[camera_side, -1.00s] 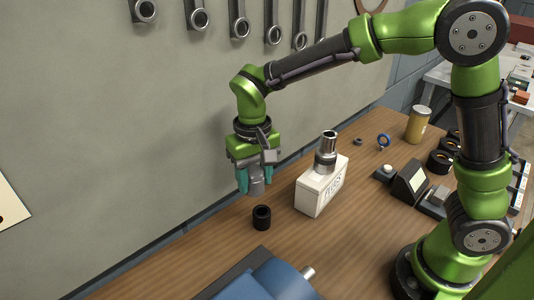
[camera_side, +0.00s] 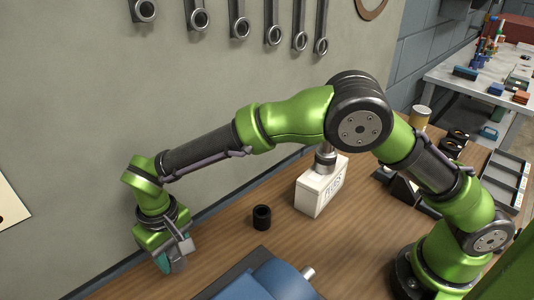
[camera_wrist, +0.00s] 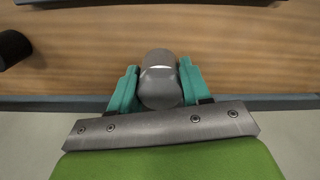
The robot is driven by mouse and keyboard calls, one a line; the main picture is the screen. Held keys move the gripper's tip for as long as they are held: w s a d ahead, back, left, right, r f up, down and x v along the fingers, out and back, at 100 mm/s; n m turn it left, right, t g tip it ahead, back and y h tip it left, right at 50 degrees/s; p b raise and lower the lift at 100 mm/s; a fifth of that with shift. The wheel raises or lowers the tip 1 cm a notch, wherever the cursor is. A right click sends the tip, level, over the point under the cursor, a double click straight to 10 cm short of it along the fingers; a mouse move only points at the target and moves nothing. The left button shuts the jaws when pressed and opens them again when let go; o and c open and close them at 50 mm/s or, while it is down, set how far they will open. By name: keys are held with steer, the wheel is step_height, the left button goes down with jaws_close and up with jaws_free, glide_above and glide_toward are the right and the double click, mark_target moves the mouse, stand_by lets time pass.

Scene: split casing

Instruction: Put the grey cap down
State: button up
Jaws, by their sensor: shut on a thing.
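My gripper (camera_wrist: 158,90) is shut on the grey cap (camera_wrist: 159,75), a smooth rounded grey piece between the two teal fingers in the wrist view. The wooden bench shows beyond the cap, and I cannot tell the gap below it. In the side view my gripper (camera_side: 174,264) is at the lower left, near the wall-side edge of the bench. The cap is hidden there behind the hand and fingers.
A black ring (camera_side: 262,217) stands on the bench right of my gripper. A white box (camera_side: 318,190) with a metal part on top is further right. A blue casing (camera_side: 272,284) lies at the front. The wall (camera_side: 80,120) is close behind.

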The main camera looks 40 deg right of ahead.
steer(key=shift+f, duration=1.85)
steer(key=shift+f, duration=0.15)
steer(key=o, duration=1.3)
